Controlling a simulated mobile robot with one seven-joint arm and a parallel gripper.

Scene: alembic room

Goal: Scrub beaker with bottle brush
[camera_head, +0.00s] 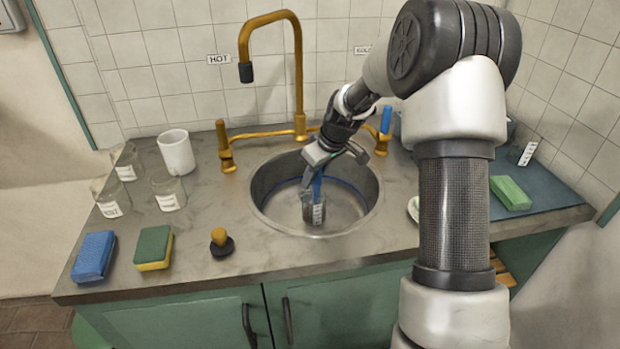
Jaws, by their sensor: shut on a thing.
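A clear beaker (314,210) with a white marked label stands upright in the round steel sink basin (352,212). My gripper (318,172) is above it, pointing down, shut on a blue handle (317,187), which looks like the bottle brush. The handle runs down to the beaker's mouth, and its lower end appears to be inside the beaker. The bristles are too small to make out. I cannot tell whether they touch the glass.
A gold faucet (298,80) arches behind the sink, between gold taps. Several glass beakers and a white mug (176,152) stand left. A blue sponge (94,256), a yellow-green sponge (154,248) and a small knobbed tool (221,241) lie in front. A green block (510,193) lies right.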

